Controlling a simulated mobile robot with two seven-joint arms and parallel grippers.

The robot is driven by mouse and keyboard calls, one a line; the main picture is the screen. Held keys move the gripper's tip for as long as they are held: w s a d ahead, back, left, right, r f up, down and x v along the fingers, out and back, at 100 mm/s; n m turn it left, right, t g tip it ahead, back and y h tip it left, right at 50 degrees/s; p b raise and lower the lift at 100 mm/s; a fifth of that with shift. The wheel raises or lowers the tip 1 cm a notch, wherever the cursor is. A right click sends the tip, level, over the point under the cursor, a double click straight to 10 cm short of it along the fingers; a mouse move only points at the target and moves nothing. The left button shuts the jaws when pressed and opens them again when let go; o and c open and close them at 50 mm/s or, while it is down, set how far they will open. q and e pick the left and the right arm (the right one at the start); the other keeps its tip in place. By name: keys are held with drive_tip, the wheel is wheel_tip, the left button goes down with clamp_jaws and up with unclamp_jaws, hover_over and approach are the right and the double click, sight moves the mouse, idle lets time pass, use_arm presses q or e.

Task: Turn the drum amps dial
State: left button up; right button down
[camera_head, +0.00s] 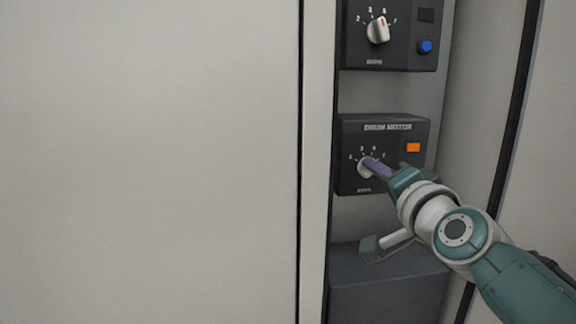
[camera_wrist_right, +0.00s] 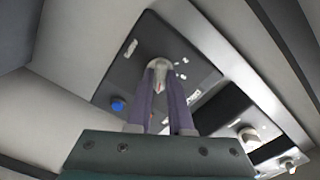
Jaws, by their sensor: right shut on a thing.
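The drum amps dial (camera_head: 364,170) is a pale round knob on the lower dark panel (camera_head: 347,132), whose heading begins with what looks like "DRUM". Numbers are printed in an arc above the dial, and a small label sits below it. My right gripper (camera_head: 368,165) comes in from the lower right, its purple fingers shut on the dial. In the right wrist view, the two fingers (camera_wrist_right: 160,85) close around the pale knob (camera_wrist_right: 158,66). The dial's pointer setting is partly hidden by the fingers. My left gripper is not in view.
An upper panel carries a similar dial (camera_head: 378,30) with a red mark and a blue button (camera_head: 425,47). An orange lamp or button (camera_head: 413,147) sits right of the held dial. A dark box (camera_head: 380,290) stands below. A wide pale cabinet front (camera_head: 150,160) fills the left.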

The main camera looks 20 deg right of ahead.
drive_tip(key=shift+m, duration=0.4)
drive_tip(key=c, duration=0.8)
unclamp_jaws()
drive_tip(key=shift+p+v, duration=1.35)
drive_tip(key=shift+v, duration=3.65)
drive_tip(key=shift+d, duration=0.1)
